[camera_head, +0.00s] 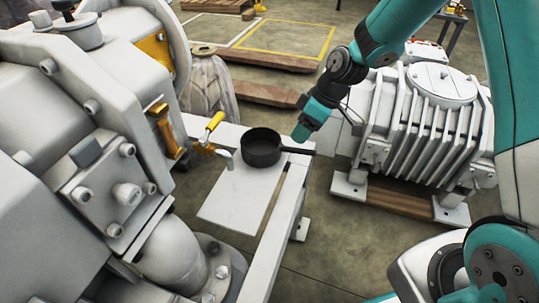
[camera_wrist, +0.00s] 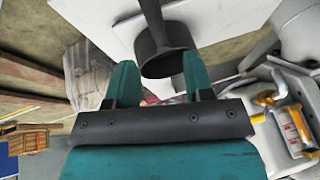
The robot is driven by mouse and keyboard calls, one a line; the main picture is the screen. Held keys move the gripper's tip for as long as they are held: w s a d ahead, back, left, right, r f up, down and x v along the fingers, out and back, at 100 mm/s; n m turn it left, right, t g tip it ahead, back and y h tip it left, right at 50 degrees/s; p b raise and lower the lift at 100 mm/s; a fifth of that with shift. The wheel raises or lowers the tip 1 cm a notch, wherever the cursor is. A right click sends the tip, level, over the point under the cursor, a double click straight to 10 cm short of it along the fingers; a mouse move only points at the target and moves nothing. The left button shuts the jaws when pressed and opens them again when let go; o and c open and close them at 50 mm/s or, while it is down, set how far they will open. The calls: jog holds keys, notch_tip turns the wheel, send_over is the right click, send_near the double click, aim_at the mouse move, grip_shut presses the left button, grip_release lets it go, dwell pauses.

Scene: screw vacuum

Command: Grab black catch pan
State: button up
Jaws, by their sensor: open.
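The black catch pan (camera_head: 262,148) sits on a white plate (camera_head: 222,205), with its handle (camera_head: 299,150) pointing right in the head view. In the wrist view the pan (camera_wrist: 166,62) shows beyond and between my fingertips, its handle (camera_wrist: 151,16) running to the top edge. My gripper (camera_head: 302,131) is above and to the right of the pan, near the handle. In the wrist view my gripper (camera_wrist: 158,72) has its two teal fingers spread apart with nothing held between them. Whether a finger touches the pan is hard to tell.
A valve with a yellow handle (camera_head: 215,122) stands just left of the pan. A large white vacuum machine (camera_head: 90,130) fills the left side. A finned white pump (camera_head: 420,120) stands at right on wooden blocks. A white frame rail (camera_head: 279,230) runs beside the plate.

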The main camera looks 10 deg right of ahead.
aim_at(291, 149)
jog(key=b+x, duration=0.3)
jog(key=x, duration=0.4)
jog(key=shift+d+f, duration=0.15)
jog(key=shift+s, duration=0.1)
grip_shut()
